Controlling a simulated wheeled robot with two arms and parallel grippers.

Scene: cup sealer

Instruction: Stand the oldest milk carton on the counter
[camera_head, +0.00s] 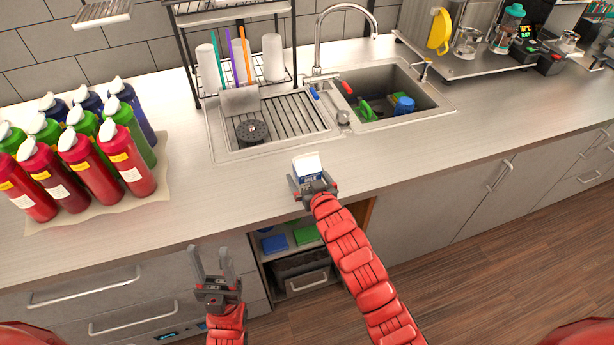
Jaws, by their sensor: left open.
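A small white and blue milk carton (307,165) is at the counter (400,165), near its front edge, below the sink. It looks roughly upright, with its white top up and blue print facing me. My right gripper (313,184) has its fingers around the carton's lower part, one on each side. I cannot tell whether the fingers press on it, and its base is hidden. My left gripper (214,262) is open and empty, pointing up in front of the drawers, below the counter edge. No date on the carton is readable.
Several red, green and blue bottles (80,150) stand on a mat at the left. Behind are a drying rack with cups (272,58) and a sink (390,92) with a tap. An open cabinet (290,255) is below. The counter right of the carton is clear.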

